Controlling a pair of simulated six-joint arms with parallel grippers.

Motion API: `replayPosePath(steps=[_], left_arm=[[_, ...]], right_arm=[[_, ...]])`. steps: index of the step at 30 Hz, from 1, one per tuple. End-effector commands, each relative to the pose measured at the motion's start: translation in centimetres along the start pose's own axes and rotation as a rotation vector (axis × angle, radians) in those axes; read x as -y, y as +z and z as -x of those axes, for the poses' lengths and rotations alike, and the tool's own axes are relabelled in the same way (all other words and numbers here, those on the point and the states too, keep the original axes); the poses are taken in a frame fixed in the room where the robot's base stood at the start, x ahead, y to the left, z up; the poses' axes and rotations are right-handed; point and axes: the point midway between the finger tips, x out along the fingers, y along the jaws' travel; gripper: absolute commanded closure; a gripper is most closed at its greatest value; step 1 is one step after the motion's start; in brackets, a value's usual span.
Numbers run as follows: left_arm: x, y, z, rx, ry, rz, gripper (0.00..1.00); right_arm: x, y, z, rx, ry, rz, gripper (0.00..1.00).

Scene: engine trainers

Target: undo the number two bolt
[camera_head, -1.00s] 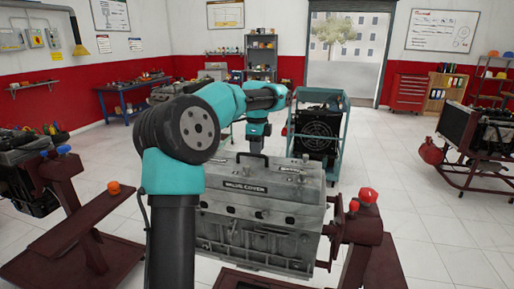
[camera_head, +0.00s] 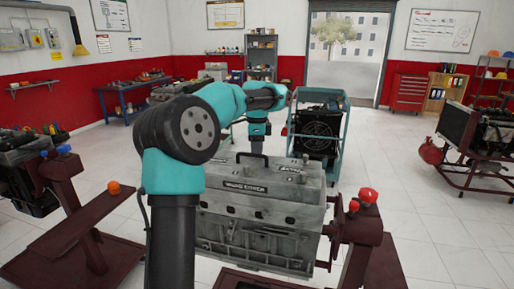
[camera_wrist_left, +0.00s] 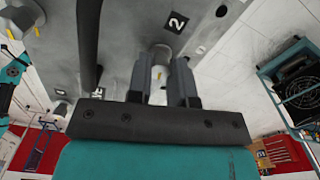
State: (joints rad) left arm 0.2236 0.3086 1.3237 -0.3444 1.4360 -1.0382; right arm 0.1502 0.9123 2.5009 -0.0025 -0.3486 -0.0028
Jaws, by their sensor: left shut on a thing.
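The engine block with its grey valve cover (camera_head: 280,178) stands in front of me in the head view, with lettering on its front plate. In the left wrist view a black tag with a white 2 (camera_wrist_left: 177,22) sits on the grey cover, beside the number two bolt (camera_wrist_left: 160,56). My left gripper (camera_wrist_left: 161,68) has one finger on each side of this bolt and is shut on it. In the head view the left gripper (camera_head: 257,146) reaches down at the cover's top; its fingertips are hard to make out. My right gripper is not in view.
A dark handle (camera_wrist_left: 88,45) rises from the cover close to the left gripper. A red stand (camera_head: 362,235) with red knobs holds the engine at the right. A teal-framed unit (camera_head: 318,135) stands behind it. Open floor lies to the right.

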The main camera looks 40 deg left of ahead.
Motion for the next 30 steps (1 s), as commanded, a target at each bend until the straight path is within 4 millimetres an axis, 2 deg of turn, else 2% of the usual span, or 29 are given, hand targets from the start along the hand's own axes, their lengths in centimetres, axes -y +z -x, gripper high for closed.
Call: replayPosePath(steps=[30], left_arm=[[0.02, 0.0, 0.03, -0.001, -0.001, 0.95, 1.0]], right_arm=[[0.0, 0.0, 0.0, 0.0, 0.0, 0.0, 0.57]])
